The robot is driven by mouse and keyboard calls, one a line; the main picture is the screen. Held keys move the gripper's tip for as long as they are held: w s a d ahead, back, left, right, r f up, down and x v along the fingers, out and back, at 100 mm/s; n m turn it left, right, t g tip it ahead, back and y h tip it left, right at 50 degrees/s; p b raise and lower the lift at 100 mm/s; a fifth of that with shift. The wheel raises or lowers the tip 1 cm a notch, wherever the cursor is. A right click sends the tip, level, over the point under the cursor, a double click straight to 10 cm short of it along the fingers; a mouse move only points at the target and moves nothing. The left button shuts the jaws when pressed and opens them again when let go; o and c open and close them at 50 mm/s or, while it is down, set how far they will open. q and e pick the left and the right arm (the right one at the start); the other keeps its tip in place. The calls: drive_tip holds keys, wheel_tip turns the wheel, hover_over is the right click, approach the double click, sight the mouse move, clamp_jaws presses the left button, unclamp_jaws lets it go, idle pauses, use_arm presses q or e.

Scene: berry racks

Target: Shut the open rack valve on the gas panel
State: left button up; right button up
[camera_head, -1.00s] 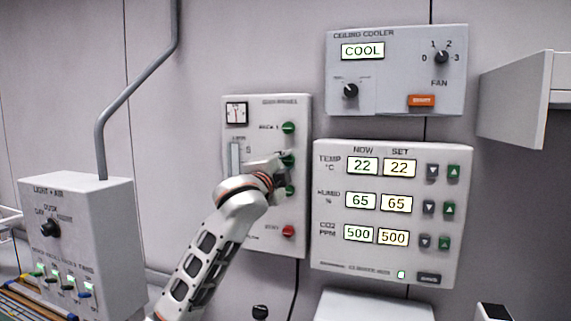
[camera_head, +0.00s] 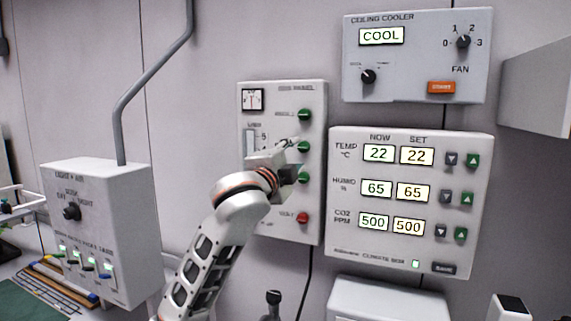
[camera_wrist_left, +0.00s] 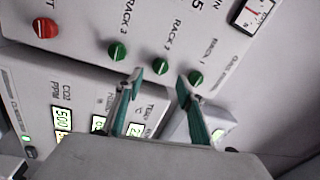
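The gas panel (camera_head: 283,262) is a pale wall box with a gauge, three green rack valve knobs in a column and a red vent knob (camera_head: 303,217) below. The green knobs are rack 1 (camera_head: 305,115), rack 2 (camera_head: 305,146) and rack 3 (camera_head: 303,177). I cannot tell from their handles which is open. My left gripper (camera_head: 298,160) is in front of the panel, by the rack 2 and rack 3 knobs. In the left wrist view its fingers (camera_wrist_left: 160,82) are apart and empty, pointing toward the middle knob (camera_wrist_left: 160,66). My right gripper is not in view.
The climate box (camera_head: 345,255) is close on the right, with the ceiling cooler box (camera_head: 415,93) above it. A light and air box (camera_head: 100,180) with a grey pipe stands at left. A dark-topped item (camera_head: 273,298) is below the panel.

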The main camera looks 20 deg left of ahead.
use_arm(q)
drive_tip(key=s, duration=0.6)
drive_tip(key=shift+s+f, duration=0.15)
drive_tip(key=shift+f, duration=0.2)
drive_tip(key=shift+a, duration=0.1)
drive_tip(key=s+d+f+n+g+h, duration=0.1)
drive_tip(key=s+f+n+g, duration=0.15)
drive_tip(key=f, duration=1.75)
drive_tip(key=s+f+n+g, duration=0.1)
drive_tip(key=f+n+g, duration=0.25)
drive_tip(key=f, duration=1.65)
drive_tip(key=s+f+n+g, duration=0.2)
drive_tip(key=s+f+n, duration=0.4)
drive_tip(key=s+f, duration=2.2)
drive_tip(key=shift+s+a+f+g, duration=0.2)
drive_tip(key=shift+s+g, duration=0.05)
drive_tip(key=shift+g, duration=0.15)
